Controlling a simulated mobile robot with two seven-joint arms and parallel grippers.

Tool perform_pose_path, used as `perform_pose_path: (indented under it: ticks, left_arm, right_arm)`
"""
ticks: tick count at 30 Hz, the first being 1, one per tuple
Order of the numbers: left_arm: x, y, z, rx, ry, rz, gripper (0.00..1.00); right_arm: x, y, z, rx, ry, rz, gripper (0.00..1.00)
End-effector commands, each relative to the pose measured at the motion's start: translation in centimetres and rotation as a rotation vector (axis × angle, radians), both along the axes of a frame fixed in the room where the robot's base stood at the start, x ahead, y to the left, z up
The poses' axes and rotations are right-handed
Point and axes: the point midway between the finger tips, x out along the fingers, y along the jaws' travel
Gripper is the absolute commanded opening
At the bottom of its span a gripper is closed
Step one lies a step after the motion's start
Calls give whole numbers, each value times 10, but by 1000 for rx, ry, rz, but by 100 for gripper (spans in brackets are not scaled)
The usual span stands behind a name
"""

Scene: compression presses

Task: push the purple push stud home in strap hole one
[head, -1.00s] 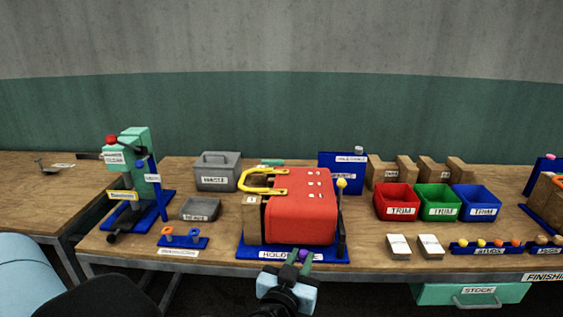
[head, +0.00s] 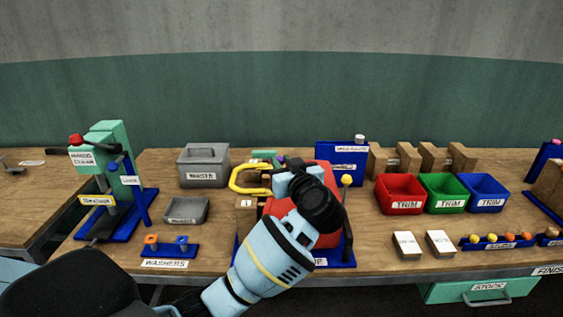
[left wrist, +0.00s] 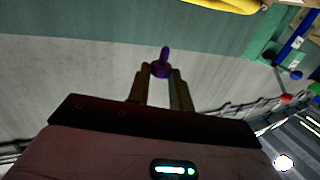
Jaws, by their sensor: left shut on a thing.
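The purple push stud (left wrist: 161,66) is between the fingertips of my left gripper (left wrist: 159,76), its narrow stem pointing away from the fingers. In the head view my left gripper (head: 283,168) is over the back of the red case (head: 322,172), beside the yellow looped piece (head: 238,180). My arm and wrist cover most of the case, so strap hole one cannot be made out. A yellow edge (left wrist: 220,5) shows at the top of the left wrist view, apart from the stud. My right gripper is out of view.
The case sits in a blue holder (head: 346,258) with a yellow-knobbed lever (head: 346,181) at its right. A grey waste box (head: 203,166) and small grey tray (head: 187,210) stand left. Red (head: 400,193), green (head: 442,192) and blue (head: 481,192) trim bins stand right.

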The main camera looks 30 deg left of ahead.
Motion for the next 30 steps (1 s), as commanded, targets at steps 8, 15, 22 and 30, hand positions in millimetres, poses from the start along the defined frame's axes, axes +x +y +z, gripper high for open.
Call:
perform_pose_path:
  ticks: [8,15,22,30]
  left_arm:
    - [-1,1,0,-1,-2,-26,1]
    - [-2,0,-12,-3,6,-86,1]
    - [-2,0,-32,-3,6,-86,1]
    - [-3,1,-51,-4,4,-85,1]
  right_arm:
    - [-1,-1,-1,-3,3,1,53]
    - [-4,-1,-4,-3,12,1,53]
    - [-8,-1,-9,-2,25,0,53]
    - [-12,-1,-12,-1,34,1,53]
